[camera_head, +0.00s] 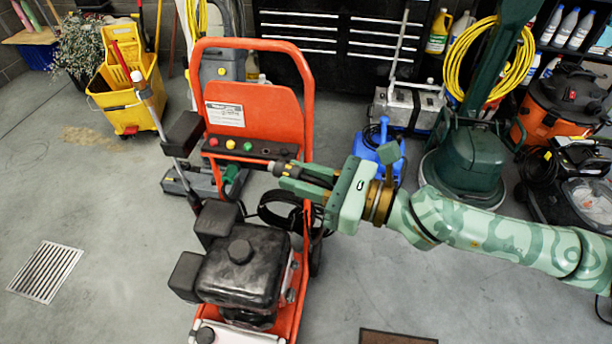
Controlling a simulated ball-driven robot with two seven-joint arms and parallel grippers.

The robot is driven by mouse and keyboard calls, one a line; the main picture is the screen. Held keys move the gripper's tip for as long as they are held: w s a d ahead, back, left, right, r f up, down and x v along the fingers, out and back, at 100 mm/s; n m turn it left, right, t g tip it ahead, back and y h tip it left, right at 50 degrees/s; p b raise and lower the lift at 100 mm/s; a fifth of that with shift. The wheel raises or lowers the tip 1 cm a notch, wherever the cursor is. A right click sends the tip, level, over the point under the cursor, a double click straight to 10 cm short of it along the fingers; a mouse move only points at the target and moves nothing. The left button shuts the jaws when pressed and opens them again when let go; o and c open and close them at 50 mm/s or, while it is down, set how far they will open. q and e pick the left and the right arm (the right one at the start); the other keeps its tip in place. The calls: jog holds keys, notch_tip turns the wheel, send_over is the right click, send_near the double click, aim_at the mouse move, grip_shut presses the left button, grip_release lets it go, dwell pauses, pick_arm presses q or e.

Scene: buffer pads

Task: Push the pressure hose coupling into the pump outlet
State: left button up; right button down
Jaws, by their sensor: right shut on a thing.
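The orange pressure washer (250,104) stands upright in the middle of the head view, its black engine (238,262) at the front. My right gripper (288,175) reaches in from the right, just inside the frame's right side. It is shut on the dark pressure hose coupling (279,167), which points left below the panel with coloured knobs (238,148). The black hose (270,212) loops beneath the gripper. I cannot make out the pump outlet, or whether the coupling touches it. My left gripper is out of view.
A yellow mop bucket (131,100) stands at the back left. A floor drain (45,271) lies at left. The floor at front left is clear.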

aim_at(294, 168)
jog(key=shift+r, duration=0.1)
jog(key=r+m+t+h, duration=0.1)
jog(key=t, duration=0.1)
jog(key=r+m+t+h, duration=0.1)
jog(key=m+t+h, duration=0.1)
jog(key=a+r+m+t+h, duration=0.1)
jog(key=m+t+h, duration=0.1)
jog(key=shift+w+r, duration=0.25)
jog(key=shift+r, duration=0.15)
jog(key=r+m+t+h, duration=0.1)
jog(key=h, duration=0.1)
jog(key=r+m+t+h, duration=0.1)
jog(key=m+h, duration=0.1)
jog(key=a+r+m+t+h, duration=0.1)
jog(key=m+h, duration=0.1)
jog(key=shift+w+r+h, duration=0.3)
jog(key=shift+w, duration=0.1)
jog(key=shift+w+r+m+t+h, duration=0.15)
jog(key=shift+r+m+h, duration=0.25)
jog(key=shift+h, duration=0.35)
jog(key=shift+r+m+t+h, duration=0.1)
jog(key=shift+r+m+h, duration=0.1)
jog(key=shift+m+h, duration=0.4)
jog(key=shift+w+r+m+t+h, duration=0.15)
jog(key=shift+r+m+h, duration=0.15)
jog(key=shift+h, duration=0.55)
